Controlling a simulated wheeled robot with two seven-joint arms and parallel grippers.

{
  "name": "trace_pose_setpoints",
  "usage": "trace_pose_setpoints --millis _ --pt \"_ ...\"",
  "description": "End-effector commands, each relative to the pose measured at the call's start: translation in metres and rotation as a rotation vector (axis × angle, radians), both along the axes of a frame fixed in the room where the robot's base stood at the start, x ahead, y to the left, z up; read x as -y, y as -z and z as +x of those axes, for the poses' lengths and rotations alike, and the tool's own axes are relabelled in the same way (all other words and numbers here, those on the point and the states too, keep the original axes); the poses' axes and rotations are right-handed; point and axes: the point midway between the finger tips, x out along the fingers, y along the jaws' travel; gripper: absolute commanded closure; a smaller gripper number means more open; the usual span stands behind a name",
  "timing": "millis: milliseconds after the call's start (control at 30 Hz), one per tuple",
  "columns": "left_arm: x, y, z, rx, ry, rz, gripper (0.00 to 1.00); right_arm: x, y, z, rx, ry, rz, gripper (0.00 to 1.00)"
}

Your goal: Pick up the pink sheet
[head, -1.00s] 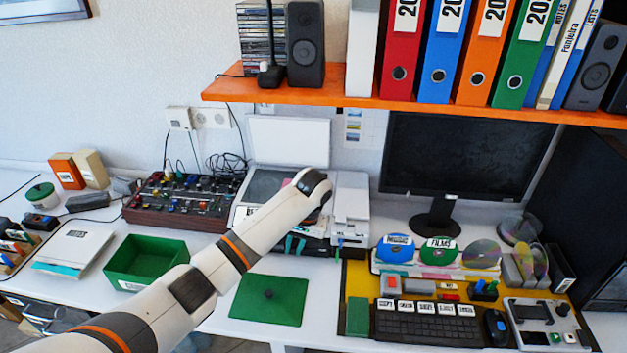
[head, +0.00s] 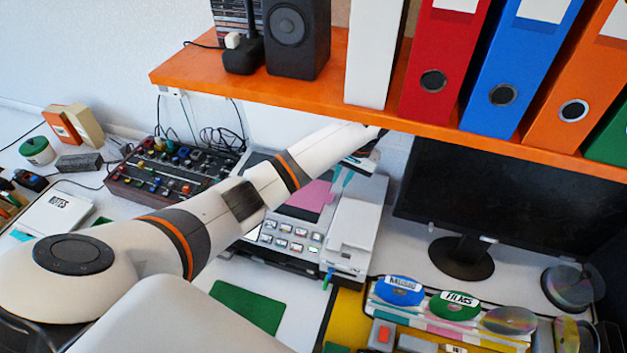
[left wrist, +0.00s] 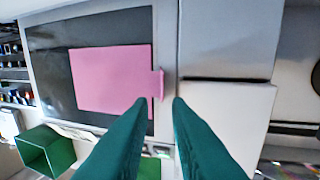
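The pink sheet (head: 308,199) lies flat on the dark glass of the open scanner (head: 352,235), partly covered by my arm in the head view. In the left wrist view the whole pink sheet (left wrist: 108,82) shows, with a small tab on its right side. My left gripper (head: 342,178) is above the scanner, near the sheet's right side. Its teal fingers (left wrist: 159,100) are apart with nothing between them. In the left wrist view the tab appears just beyond the gap between the fingertips. My right gripper is not in view.
The orange shelf (head: 300,62), with binders and a speaker (head: 297,35), overhangs the scanner's back. A monitor (head: 500,200) stands at the right. A mixer (head: 172,172) stands left of the scanner. A green box (left wrist: 48,150) and a green lid (head: 247,305) are nearby.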

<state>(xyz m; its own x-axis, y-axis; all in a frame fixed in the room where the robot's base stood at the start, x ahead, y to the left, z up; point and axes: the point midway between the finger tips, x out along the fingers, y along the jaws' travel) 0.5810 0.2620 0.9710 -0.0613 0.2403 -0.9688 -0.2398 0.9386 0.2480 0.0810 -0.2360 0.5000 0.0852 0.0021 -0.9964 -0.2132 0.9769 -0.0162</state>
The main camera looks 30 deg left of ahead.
Motion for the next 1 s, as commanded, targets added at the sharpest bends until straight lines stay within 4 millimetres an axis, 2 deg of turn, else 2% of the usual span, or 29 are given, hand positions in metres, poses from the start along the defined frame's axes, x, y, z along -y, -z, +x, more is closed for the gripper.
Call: trace_pose_setpoints --millis 100,267,533,800,833,933,1000 --pt "-0.003 0.012 -0.002 -0.004 -0.001 0.002 0.83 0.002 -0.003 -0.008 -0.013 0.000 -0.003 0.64" --pt "-0.007 0.029 -0.002 -0.004 -0.001 0.002 0.83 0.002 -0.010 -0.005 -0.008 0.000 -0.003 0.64" --pt "-0.014 0.066 -0.002 -0.004 0.000 0.001 0.83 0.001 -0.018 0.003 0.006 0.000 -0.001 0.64" --pt "-0.015 0.070 -0.002 -0.001 0.001 0.001 0.83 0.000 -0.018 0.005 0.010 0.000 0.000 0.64" --pt "-0.015 0.070 -0.002 -0.001 0.001 0.001 0.85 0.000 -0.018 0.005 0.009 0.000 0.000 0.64" --pt "-0.015 0.070 -0.002 -0.001 0.001 0.001 1.00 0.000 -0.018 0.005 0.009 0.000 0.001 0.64" --pt "-0.015 0.070 -0.002 -0.001 0.001 0.001 1.00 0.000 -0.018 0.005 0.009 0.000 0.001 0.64"
